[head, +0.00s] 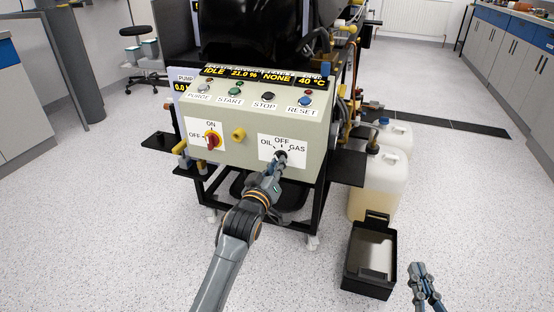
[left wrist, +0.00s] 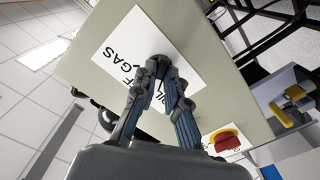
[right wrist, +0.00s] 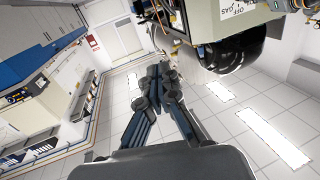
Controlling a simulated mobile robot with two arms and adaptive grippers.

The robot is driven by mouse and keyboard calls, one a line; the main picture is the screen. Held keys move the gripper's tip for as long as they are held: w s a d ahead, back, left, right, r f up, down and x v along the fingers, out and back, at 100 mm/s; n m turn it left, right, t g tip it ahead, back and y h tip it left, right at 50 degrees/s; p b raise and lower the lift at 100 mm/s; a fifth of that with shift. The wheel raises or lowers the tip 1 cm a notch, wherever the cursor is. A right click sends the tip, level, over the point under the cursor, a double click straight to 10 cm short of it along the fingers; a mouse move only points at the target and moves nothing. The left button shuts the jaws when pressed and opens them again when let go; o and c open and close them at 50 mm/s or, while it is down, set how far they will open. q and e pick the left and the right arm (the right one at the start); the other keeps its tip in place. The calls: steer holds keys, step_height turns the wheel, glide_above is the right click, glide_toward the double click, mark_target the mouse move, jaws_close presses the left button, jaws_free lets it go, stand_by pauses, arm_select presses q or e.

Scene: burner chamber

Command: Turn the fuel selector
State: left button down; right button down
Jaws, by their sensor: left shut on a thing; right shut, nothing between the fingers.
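The fuel selector (head: 281,156) is a dark knob on a white label marked OIL, OFF and GAS, at the lower right of the control panel's front. My left gripper (head: 277,165) is shut on the selector knob. In the left wrist view the fingertips (left wrist: 165,72) meet at the knob (left wrist: 161,62), which they mostly hide. Which mark the knob points to cannot be told. My right gripper (head: 418,268) is shut and empty, low at the right of the head view, away from the panel. It also shows in the right wrist view (right wrist: 158,72).
The panel (head: 250,125) also bears a red and yellow ON/OFF switch (head: 212,139), a yellow knob (head: 238,133) and a row of buttons above. A black bin (head: 349,265) and white canisters (head: 378,190) stand to the right. The floor in front is clear.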

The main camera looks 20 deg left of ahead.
steer(key=s+d+f+g+h+p, duration=0.25)
steer(key=s+f+g, duration=0.45)
steer(key=f, duration=0.4)
arm_select(q)
steer(key=m+p, duration=0.3)
steer(key=m, duration=0.2)
steer(key=shift+a+m, duration=0.1)
steer(key=shift+m, duration=0.2)
arm_select(e)
steer(key=s+d+f+g+h, duration=0.1)
steer(key=s+d+f+g, duration=0.3)
steer(key=s+g, duration=0.3)
steer(key=s, duration=0.2)
steer(key=shift+s+d+f+m, duration=0.15)
steer(key=shift+s+f+m, duration=0.05)
steer(key=shift+s+m, duration=0.2)
arm_select(q)
steer(key=shift+m, duration=0.3)
arm_select(e)
steer(key=shift+r, duration=0.15)
arm_select(q)
steer(key=c, duration=1.4)
jaws_free()
arm_select(e)
steer(key=shift+w, duration=0.1)
